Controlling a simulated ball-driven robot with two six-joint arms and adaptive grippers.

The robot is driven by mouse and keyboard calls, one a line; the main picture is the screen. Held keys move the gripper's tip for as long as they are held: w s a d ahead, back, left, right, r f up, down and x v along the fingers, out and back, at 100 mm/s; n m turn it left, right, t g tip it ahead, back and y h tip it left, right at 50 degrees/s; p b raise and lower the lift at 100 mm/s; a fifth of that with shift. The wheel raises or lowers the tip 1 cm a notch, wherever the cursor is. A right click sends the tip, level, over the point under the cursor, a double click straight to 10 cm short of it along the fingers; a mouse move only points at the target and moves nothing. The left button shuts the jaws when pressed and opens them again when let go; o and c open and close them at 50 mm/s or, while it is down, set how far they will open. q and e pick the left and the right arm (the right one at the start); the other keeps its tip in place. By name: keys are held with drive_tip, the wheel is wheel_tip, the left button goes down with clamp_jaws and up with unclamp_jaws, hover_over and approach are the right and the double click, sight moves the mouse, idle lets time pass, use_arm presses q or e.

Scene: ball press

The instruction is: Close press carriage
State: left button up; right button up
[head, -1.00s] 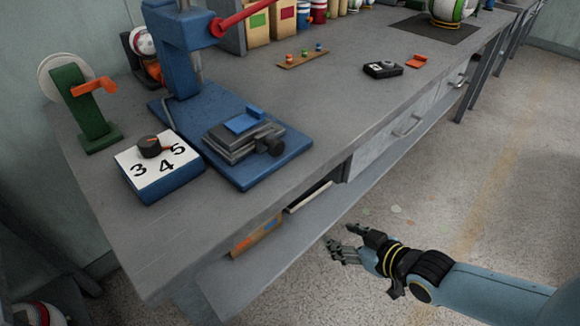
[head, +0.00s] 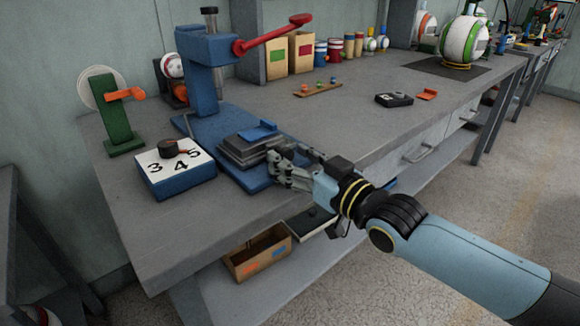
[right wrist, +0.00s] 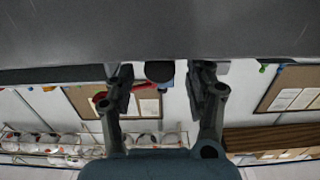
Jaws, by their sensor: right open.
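The blue press (head: 206,75) with its red lever (head: 272,35) stands on the bench. Its carriage (head: 246,149), a stack of grey plates with a blue block on top, lies on the blue base. My right gripper (head: 285,168) is at the front right side of the carriage; contact cannot be told. In the right wrist view my right gripper (right wrist: 160,88) has its fingers spread, with a dark round knob (right wrist: 160,71) between them. The gripper hides the knob in the head view. My left gripper is not in view.
A blue dial box (head: 176,175) marked 3, 4, 5 stands left of the carriage. A green stand (head: 117,115) is behind it. A cardboard box (head: 259,252) sits on the shelf below the bench edge. The bench (head: 345,130) right of the press is mostly clear.

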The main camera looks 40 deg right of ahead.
drive_tip(key=shift+w, duration=0.5)
clamp_jaws()
